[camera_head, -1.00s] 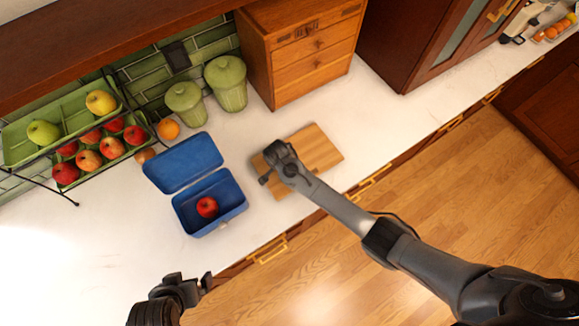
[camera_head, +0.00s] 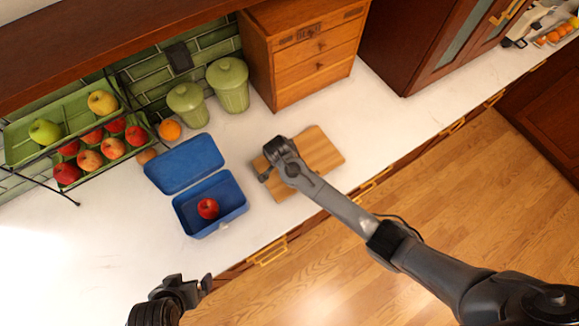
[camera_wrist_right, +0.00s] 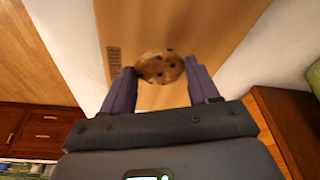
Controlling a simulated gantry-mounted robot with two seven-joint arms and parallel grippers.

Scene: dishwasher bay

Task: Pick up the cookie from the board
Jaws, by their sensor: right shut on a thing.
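The cookie (camera_wrist_right: 160,68) is round and brown with dark chips. In the right wrist view it sits between the two fingers of my right gripper (camera_wrist_right: 160,78), which is shut on it. The wooden board (camera_head: 318,150) lies on the counter, and in the right wrist view its bare surface (camera_wrist_right: 180,25) shows behind the cookie. In the head view my right gripper (camera_head: 264,178) is over the board's left edge, and the cookie is hidden by my arm. My left gripper (camera_head: 195,287) is low at the left, away from the board; its jaw opening is unclear.
An open blue lunch box (camera_head: 232,212) with a red apple (camera_head: 208,208) inside stands left of the board. Green canisters (camera_head: 229,85), a wooden drawer unit (camera_head: 312,60) and a fruit rack (camera_head: 70,140) stand at the back. The counter (camera_head: 90,250) is clear at front left.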

